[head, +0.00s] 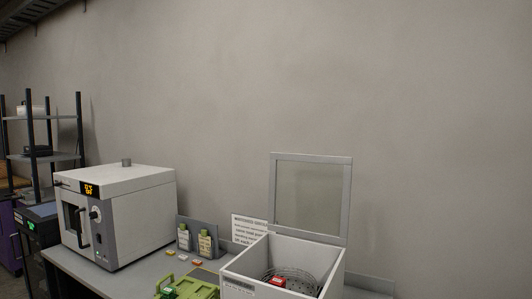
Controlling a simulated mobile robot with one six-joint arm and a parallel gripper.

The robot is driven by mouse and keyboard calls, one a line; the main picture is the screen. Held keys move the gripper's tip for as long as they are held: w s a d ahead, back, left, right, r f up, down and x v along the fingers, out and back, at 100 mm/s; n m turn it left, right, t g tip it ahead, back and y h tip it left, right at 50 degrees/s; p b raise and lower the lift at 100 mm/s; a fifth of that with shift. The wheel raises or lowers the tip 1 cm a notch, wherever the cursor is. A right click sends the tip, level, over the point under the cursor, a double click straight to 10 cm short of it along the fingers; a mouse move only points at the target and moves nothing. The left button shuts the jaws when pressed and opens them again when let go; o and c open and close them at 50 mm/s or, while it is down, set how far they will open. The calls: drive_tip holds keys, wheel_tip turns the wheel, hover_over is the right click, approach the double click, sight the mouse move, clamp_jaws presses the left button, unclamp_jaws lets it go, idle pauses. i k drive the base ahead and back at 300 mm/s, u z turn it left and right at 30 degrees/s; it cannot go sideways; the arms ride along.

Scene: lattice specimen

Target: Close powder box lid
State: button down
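The powder box (252,281) is a white, open-topped box at the bottom edge of the head view, right of centre. Its lid (347,200), a grey frame around a clear pane, stands raised upright at the back of the box. Inside the box are a round wire-like basket (300,274) and a red block (277,281). The lower part of the box is cut off by the picture's edge. My gripper is not in this view.
A white oven-like machine (140,187) stands on the bench at left. A green case (205,278) lies left of the box. Two bottles (205,243) stand in a grey holder, with a printed sign (249,231) beside it. Small blocks lie on the bench. The wall above is bare.

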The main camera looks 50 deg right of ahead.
sight(341, 241)
drive_tip(key=z, duration=0.3)
drive_tip(key=i, duration=1.3)
drive_tip(key=u, duration=0.35)
